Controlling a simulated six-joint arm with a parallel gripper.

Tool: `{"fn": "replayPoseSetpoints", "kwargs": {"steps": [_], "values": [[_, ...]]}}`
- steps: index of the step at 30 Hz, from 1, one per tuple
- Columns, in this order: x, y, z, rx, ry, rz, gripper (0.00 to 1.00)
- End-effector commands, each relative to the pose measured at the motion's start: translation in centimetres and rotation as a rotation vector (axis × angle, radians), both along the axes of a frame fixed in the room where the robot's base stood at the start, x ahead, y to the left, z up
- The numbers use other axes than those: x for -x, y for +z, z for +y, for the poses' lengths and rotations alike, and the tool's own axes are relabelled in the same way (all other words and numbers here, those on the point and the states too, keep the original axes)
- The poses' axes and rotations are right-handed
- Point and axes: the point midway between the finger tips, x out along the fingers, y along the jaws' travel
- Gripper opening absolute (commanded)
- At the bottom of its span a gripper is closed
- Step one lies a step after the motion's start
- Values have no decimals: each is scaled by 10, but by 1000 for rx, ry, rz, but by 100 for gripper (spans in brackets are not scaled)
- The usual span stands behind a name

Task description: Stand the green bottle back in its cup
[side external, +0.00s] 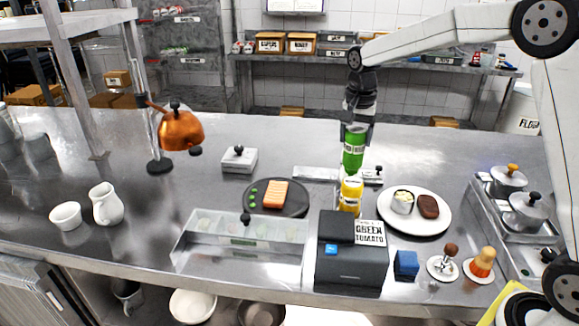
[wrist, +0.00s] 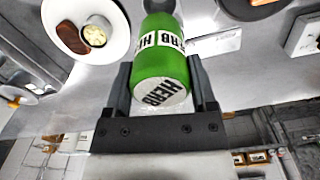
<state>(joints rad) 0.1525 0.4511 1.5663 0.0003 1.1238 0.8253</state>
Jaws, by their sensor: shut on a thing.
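The green bottle (side external: 353,152) is held in my gripper (side external: 357,132), above the counter at centre right. In the wrist view the green bottle (wrist: 172,50) sits between the two fingers of my gripper (wrist: 160,80). I cannot tell whether the two touch. I cannot clearly make out the green bottle's cup; it may be hidden behind the yellow bottle or the black box.
A white plate (side external: 437,222) with a patty and small pot is right, and a dark plate (side external: 262,207) is left. A clear-lidded tray (side external: 205,262) is front left.

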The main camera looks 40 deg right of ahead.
Motion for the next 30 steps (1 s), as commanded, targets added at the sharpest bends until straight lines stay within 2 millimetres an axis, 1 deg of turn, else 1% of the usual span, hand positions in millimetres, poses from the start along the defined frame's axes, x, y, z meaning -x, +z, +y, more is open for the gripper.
{"fn": "replayPoseSetpoints", "kwargs": {"steps": [6, 13, 18, 30], "values": [[0, -16, 0, 0, 0, 1, 44], [0, -28, 0, 0, 0, 0, 44], [0, -32, 0, 0, 0, 0, 44], [0, -33, 0, 0, 0, 0, 44]]}}
